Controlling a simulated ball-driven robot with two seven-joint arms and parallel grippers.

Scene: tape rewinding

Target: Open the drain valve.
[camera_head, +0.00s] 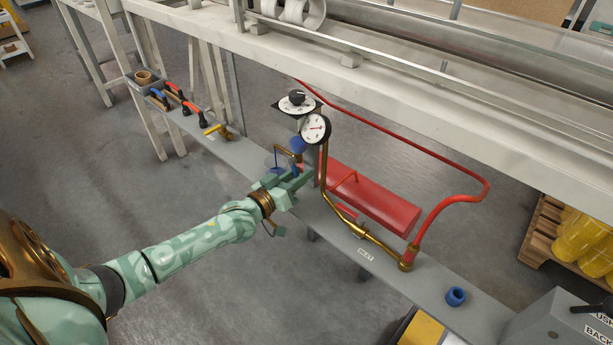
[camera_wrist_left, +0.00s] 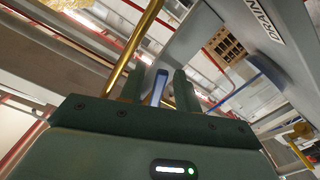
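My left gripper (camera_head: 294,183) reaches in from the left to the brass pipework beside the pressure gauge (camera_head: 315,128). In the left wrist view its two green fingers (camera_wrist_left: 158,88) are apart, with a blue lever (camera_wrist_left: 159,84) standing between them; narrow gaps seem to show on both sides. A DRAIN label (camera_wrist_left: 265,20) is on the grey bench near this lever. In the head view, blue parts (camera_head: 298,145) show at the pipework near the gripper, which partly hides the valve there. I cannot tell the valve's exact position. My right gripper is not in view.
A red tank (camera_head: 375,197) and red hose (camera_head: 455,200) lie right of the gauge. A blue ring (camera_head: 456,296) is at right. A white frame beam passes above.

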